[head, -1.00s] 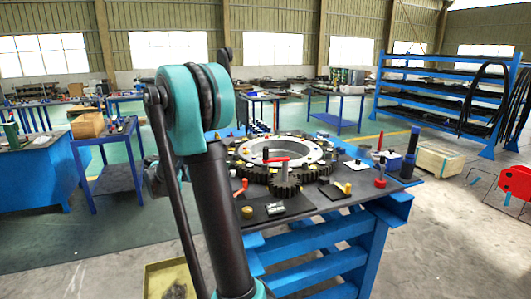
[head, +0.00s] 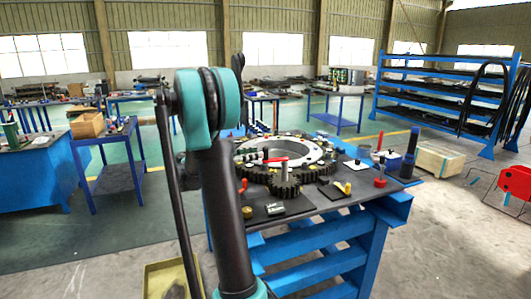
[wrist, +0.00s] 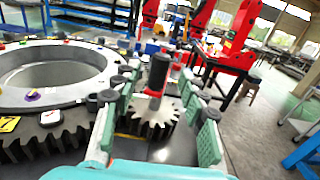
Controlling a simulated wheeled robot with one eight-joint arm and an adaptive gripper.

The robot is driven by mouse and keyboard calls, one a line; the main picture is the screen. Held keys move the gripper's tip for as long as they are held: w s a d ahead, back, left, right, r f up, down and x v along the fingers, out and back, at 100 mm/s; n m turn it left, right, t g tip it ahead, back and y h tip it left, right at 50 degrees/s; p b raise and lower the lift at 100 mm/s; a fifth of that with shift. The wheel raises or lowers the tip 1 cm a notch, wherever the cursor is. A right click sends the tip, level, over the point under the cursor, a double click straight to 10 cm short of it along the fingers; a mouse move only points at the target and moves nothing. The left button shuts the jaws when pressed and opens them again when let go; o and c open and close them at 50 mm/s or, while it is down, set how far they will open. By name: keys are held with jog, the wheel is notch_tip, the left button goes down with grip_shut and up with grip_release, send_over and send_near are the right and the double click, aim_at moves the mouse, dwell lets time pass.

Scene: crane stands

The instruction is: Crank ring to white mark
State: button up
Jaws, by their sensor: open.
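The large toothed ring (head: 322,150) lies flat on the blue bench, with a pale top and small coloured pieces around it. In the wrist view the ring (wrist: 84,62) fills the left. A small dark gear (wrist: 155,119) sits beside it, under a red crank (head: 275,160) with an upright black handle (wrist: 158,74). My gripper (wrist: 157,100) is open; its teal fingers stand left and right of the handle and small gear in the picture, with gaps on both sides. In the head view my arm hides the gripper. I cannot pick out the white mark.
A wooden crate (head: 438,158) stands on the floor behind right. Red machinery (wrist: 232,38) shows beyond the gripper.

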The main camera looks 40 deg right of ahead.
aim_at(266, 151)
jog(key=shift+x, duration=2.65)
jog(key=shift+c, duration=0.5)
grip_shut()
